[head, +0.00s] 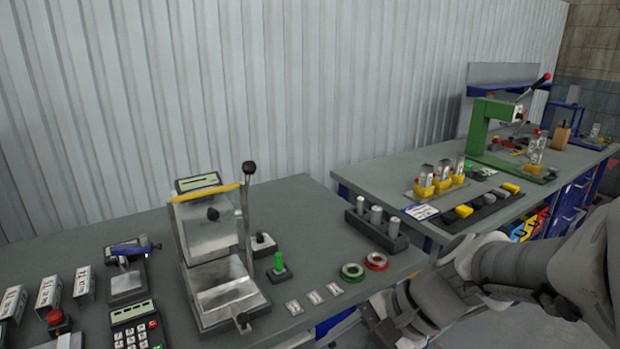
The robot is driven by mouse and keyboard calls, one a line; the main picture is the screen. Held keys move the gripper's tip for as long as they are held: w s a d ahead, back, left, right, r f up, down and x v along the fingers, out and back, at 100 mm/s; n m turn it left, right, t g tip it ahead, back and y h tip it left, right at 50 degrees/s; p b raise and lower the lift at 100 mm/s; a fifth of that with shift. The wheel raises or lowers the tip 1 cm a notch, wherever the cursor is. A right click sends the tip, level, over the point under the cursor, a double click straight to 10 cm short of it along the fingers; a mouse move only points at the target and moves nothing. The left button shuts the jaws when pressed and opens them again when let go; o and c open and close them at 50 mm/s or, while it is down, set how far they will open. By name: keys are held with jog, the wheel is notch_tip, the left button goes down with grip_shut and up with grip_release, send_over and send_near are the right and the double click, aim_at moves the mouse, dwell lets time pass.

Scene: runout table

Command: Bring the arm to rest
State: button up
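My arm (500,270) shows at the lower right, in front of the gap between two grey-topped workbenches. It reaches in from the right edge, and its lower links drop toward the bottom edge beside the near bench (310,205). I cannot make out my gripper's fingers in the head view, so I cannot see whether it holds anything. The arm covers part of the far bench's front and the floor.
The near bench carries a clear-guarded press fixture (215,255) with an upright lever, a black block with metal cylinders (376,223), a green ring (352,271) and a red ring (376,261). The far bench (400,170) carries a green lever press (488,130). A corrugated wall stands behind.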

jog(key=s+d+r+n+t+h+p, duration=0.1)
jog(key=s+d+r+n+t+h, duration=0.3)
jog(key=d+r+n+h, duration=0.3)
jog(key=d+r+n, duration=0.1)
jog(key=d+n, duration=0.1)
jog(key=n, duration=0.1)
jog(key=shift+d+n+h, duration=0.3)
jog(key=shift+c, duration=1)
